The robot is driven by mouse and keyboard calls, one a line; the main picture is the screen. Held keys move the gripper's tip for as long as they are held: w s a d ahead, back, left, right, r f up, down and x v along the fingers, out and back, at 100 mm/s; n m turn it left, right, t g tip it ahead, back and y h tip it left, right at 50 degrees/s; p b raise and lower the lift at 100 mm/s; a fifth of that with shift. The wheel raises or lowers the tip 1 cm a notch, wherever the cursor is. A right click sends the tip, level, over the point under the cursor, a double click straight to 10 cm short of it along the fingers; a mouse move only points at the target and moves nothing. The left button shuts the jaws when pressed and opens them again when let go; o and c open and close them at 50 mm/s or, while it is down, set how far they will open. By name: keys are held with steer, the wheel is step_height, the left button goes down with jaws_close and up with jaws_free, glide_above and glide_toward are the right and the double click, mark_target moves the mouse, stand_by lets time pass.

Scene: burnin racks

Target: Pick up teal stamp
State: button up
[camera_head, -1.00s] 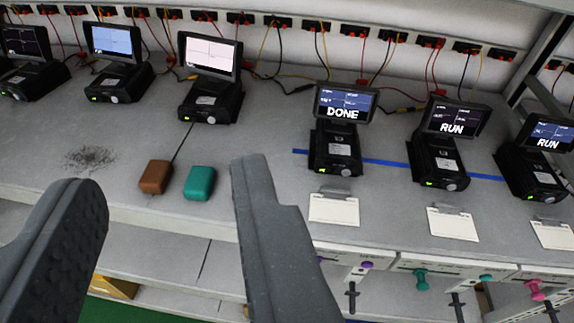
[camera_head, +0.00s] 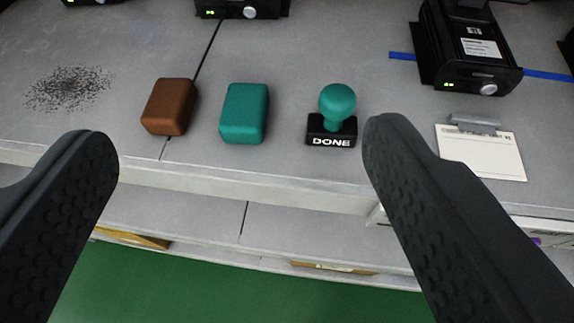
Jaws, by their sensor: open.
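The teal stamp (camera_head: 338,106) stands upright on the grey shelf near its front edge. It has a round teal knob and a black base marked DONE. My gripper (camera_head: 238,140) is open and empty, with its two dark fingers wide apart. The stamp shows just left of the right fingertip, beyond the fingers and apart from them. A teal block (camera_head: 244,112) lies to the left of the stamp and shows between the fingers.
A brown block (camera_head: 169,106) lies left of the teal block, with a dark speckled patch (camera_head: 68,88) beyond. A black device (camera_head: 466,55) and a white card (camera_head: 481,150) are at right. A lower shelf (camera_head: 300,225) and green floor (camera_head: 250,290) lie below.

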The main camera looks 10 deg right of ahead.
mark_target(332, 132)
steer(key=w+d+f+m+h+p, duration=0.1)
steer(key=d+f+m+h+p, duration=0.25)
steer(key=f, duration=0.75)
steer(key=shift+n+y, duration=0.35)
steer(key=shift+n, duration=0.6)
steer(key=x, duration=0.2)
steer(key=p+x, duration=0.1)
steer(key=x, duration=0.5)
steer(key=shift+w+d+f, duration=0.1)
steer(key=shift+d+f, duration=0.15)
steer(key=shift+d, duration=0.2)
steer(key=shift+f+p+x, duration=0.15)
steer(key=shift+p+x, duration=0.25)
steer(key=shift+x, duration=0.9)
steer(key=shift+f+p+x, duration=0.15)
steer(key=shift+p+x, duration=0.25)
steer(key=shift+x, duration=0.95)
steer(key=c, duration=1.1)
